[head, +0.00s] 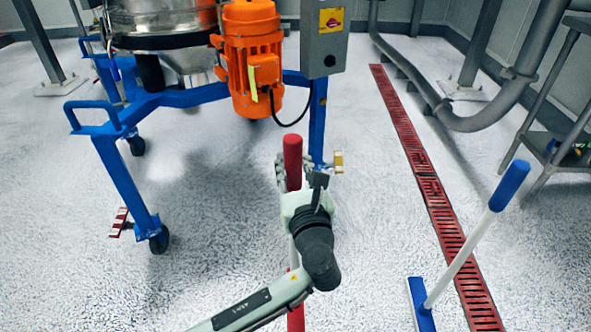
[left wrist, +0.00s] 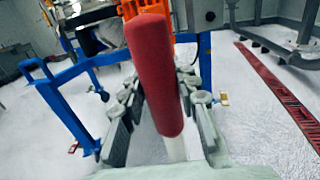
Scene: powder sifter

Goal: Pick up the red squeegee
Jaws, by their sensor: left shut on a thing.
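The red squeegee (head: 292,160) stands roughly upright in the head view, its red grip on top and a pale shaft below. A red part at its bottom shows beside my arm at the picture's lower edge. My left gripper (left wrist: 168,95) is shut around the squeegee's handle, with a finger on each side. In the left wrist view the red grip (left wrist: 152,65) rises between the fingers and leans slightly left. My left wrist and forearm hide much of the shaft in the head view. My right gripper is not in view.
A blue-framed sifter on casters (head: 140,185) with an orange motor (head: 252,60) stands just behind. A blue squeegee (head: 465,250) stands tilted at the right. A red floor drain (head: 430,185) runs between it and the sifter. Pipes and a metal stand line the right side.

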